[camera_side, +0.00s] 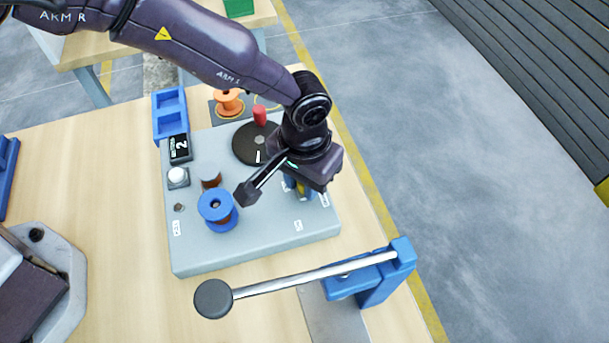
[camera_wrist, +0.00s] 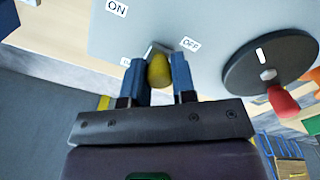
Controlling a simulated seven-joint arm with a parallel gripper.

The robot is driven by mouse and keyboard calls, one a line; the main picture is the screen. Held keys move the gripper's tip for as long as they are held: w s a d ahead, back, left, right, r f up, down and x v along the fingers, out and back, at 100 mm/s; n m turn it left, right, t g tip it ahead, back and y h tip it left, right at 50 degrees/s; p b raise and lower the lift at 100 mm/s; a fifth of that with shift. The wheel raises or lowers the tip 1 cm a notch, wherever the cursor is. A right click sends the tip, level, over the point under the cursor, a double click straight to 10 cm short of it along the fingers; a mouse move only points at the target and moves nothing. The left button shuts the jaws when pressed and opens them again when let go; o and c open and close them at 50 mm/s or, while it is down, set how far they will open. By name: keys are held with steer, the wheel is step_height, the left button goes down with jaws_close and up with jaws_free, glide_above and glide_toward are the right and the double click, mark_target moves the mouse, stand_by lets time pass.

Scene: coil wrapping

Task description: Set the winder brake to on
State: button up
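The winder brake is a small lever with a yellow knob (camera_wrist: 160,70) on the grey winder base (camera_wrist: 150,22). The knob sits between the two blue fingers of my gripper (camera_wrist: 161,62), filling the gap, and the gripper looks shut on it. A grey metal piece of the lever shows just beyond the knob. An OFF label (camera_wrist: 188,44) lies just right of the fingertips, and an ON label (camera_wrist: 116,8) lies farther up and left. In the side view my gripper (camera_side: 300,190) points down at the base's right part, and the wrist hides most of the lever.
On the base (camera_side: 250,245) are a black disc with a red handle (camera_side: 260,115), a blue spool (camera_side: 217,209), a white button (camera_side: 177,175) and a counter (camera_side: 180,147) reading 2. A blue stand with a long metal arm (camera_side: 315,275) stands in front.

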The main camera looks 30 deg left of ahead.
mark_target(312, 212)
jaws_close()
steer(key=shift+s+d, duration=1.4)
steer(key=o, duration=0.8)
jaws_free()
steer(key=shift+w+r, duration=0.1)
steer(key=shift+r, duration=0.35)
step_height(312, 212, up, 12)
steer(key=shift+r, duration=0.1)
